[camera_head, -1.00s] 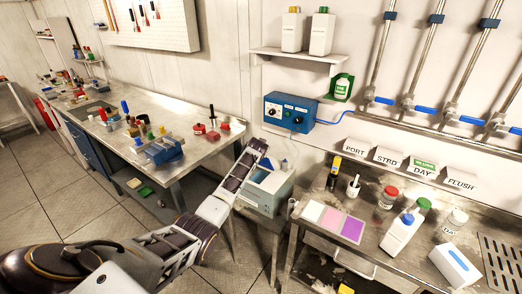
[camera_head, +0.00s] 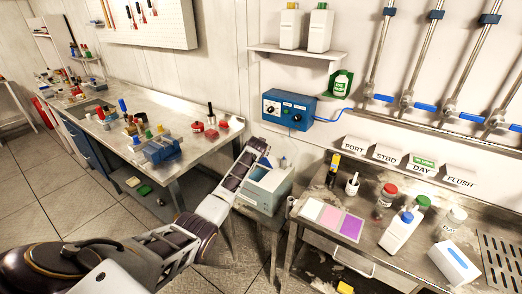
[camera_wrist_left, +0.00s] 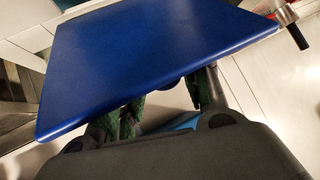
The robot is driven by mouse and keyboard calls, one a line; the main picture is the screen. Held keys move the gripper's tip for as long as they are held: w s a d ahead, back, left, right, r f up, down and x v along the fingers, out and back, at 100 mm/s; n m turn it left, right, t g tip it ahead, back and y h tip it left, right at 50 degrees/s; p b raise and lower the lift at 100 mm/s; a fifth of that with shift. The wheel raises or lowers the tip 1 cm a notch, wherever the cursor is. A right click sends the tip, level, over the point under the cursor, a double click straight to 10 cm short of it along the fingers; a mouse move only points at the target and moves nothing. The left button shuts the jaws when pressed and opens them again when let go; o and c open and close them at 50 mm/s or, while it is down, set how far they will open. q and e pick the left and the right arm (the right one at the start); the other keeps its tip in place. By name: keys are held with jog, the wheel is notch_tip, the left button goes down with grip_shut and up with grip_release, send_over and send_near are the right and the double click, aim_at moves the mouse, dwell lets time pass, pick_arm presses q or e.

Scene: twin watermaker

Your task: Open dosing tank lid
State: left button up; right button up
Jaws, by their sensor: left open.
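A pale box-shaped unit with a light blue face (camera_head: 270,178) stands between the two benches. It may be the dosing tank, but I cannot read a label. My left gripper (camera_head: 263,153) is at its upper left side, partly dark and small in the head view. In the left wrist view a flat blue panel (camera_wrist_left: 165,55), possibly the lid, fills the upper middle. The green-padded fingers of my left gripper (camera_wrist_left: 160,103) are spread apart and reach under its near edge. Their tips are hidden by the panel, so contact cannot be told. My right gripper is not in view.
A blue control box (camera_head: 289,110) is on the wall behind. The right bench holds bottles, coloured pads (camera_head: 330,219) and a white box (camera_head: 454,263). The left bench (camera_head: 190,141) carries several small items. A metal fitting with a black handle (camera_wrist_left: 295,32) is beside the panel.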

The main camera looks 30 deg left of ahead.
pick_arm(q)
jog(key=shift+s+r, duration=0.15)
jog(key=v, duration=1.1)
jog(key=shift+s+d, duration=0.25)
dwell(0.5)
dwell(0.6)
